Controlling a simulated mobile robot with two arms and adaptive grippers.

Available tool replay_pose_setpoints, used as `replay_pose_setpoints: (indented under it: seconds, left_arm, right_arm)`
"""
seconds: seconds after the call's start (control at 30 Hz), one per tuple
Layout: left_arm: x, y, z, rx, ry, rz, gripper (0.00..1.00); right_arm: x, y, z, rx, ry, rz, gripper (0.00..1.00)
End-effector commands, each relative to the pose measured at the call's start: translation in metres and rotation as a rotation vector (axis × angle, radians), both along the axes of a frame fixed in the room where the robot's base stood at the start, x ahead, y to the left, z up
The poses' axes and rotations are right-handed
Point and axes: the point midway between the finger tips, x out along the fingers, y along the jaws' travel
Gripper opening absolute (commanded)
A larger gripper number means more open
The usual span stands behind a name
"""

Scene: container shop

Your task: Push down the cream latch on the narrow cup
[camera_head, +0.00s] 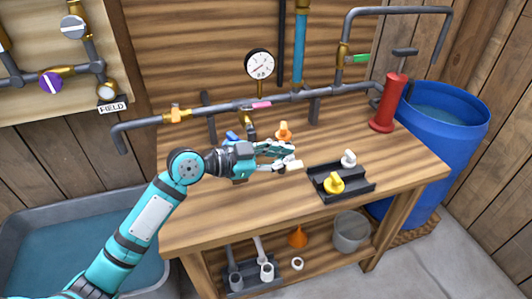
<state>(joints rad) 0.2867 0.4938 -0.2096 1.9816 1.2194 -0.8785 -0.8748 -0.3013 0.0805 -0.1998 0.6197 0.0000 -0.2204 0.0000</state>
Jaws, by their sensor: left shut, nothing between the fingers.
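My left gripper (292,158) is shut and empty, reaching over the middle of the wooden workbench from the left. A small cream piece (293,167) shows at its fingertips; I cannot tell whether it is the latch or part of the gripper. I cannot make out a narrow cup on the bench; the gripper may hide it. My right gripper is not in view.
An orange knob (284,130) stands behind. A red pump (388,103) and blue barrel (460,135) are at right. The bench's front left is clear.

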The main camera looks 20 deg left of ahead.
Motion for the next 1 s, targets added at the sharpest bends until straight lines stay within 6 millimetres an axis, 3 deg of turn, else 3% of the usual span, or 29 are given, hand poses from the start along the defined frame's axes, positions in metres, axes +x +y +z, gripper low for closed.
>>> replay_pose_setpoints:
  seconds: [0.17,0.23,0.4,0.87,1.0]
  left_arm:
    - [0.023,-0.030,-0.005,-0.003,0.000,-0.001,0.00]
    - [0.025,-0.023,-0.022,-0.001,0.005,0.002,0.00]
    - [0.030,-0.020,-0.040,-0.001,0.003,0.000,0.00]
    - [0.032,-0.018,-0.046,0.001,-0.002,0.000,0.00]
    - [0.032,-0.018,-0.051,0.015,-0.020,-0.001,0.00]
  right_arm:
    - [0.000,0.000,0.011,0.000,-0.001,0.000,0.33]
    - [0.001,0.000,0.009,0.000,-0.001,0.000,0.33]
    - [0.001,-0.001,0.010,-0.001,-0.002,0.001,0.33]
    - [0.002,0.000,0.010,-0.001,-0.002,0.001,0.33]
    - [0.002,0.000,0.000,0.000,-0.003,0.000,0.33]
